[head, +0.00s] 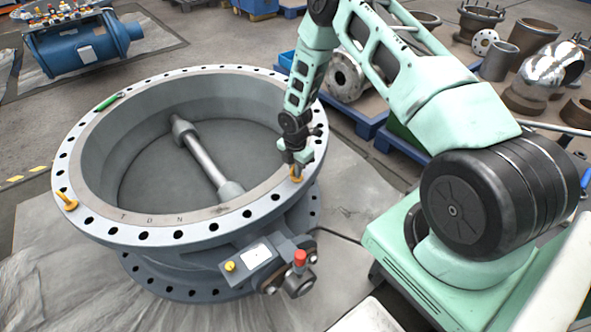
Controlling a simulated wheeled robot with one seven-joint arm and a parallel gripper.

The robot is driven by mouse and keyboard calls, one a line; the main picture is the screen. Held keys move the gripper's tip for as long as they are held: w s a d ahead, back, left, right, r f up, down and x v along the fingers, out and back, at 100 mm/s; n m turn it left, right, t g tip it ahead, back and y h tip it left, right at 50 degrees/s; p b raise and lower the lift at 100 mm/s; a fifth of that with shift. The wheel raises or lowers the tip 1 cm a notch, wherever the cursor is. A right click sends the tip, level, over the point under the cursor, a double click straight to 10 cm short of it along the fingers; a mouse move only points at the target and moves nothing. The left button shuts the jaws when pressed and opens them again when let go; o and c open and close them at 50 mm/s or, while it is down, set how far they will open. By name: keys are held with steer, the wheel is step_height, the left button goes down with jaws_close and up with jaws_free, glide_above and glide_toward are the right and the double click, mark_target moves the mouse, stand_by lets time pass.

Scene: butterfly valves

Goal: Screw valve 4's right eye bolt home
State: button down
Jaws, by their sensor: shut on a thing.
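The large grey butterfly valve (213,227) lies flat in the head view, its bolt-holed flange ring facing up and a shaft across its bore. The right eye bolt (296,175) is orange-yellow and stands at the right of the flange rim. My gripper (297,163) points down over it and is shut on it. The gripper hides the upper part of the bolt, and how deep its thread sits cannot be told. A second orange eye bolt (66,201) stands tilted at the left of the flange.
A green tool (108,102) lies on the flange's far left rim. An actuator box with a red cap (299,257) juts from the valve's front. Pipe fittings (500,62) and blue pallets (398,146) stand at the right. Another blue valve (80,48) is at the far left.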

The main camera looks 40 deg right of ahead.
steer(key=m, duration=0.3)
steer(key=shift+w+m, duration=0.1)
steer(key=shift+m, duration=0.3)
steer(key=m+b, duration=0.1)
steer(key=m, duration=0.3)
steer(key=shift+w+m, duration=0.15)
steer(key=shift+m, duration=0.15)
steer(key=m, duration=0.4)
steer(key=shift+w+d, duration=0.1)
steer(key=shift+d, duration=0.05)
steer(key=m, duration=0.5)
steer(key=shift+d+b, duration=0.1)
steer(key=shift+b, duration=0.25)
steer(key=m, duration=0.3)
steer(key=shift+w+d+m, duration=0.1)
steer(key=shift+d+m, duration=0.05)
steer(key=shift+m, duration=0.15)
steer(key=m, duration=0.4)
steer(key=shift+d+m, duration=0.1)
steer(key=shift+m, duration=0.2)
steer(key=m, duration=0.4)
steer(key=shift+d+r, duration=0.1)
steer(key=shift+s+m, duration=0.2)
steer(key=shift+m, duration=2.1)
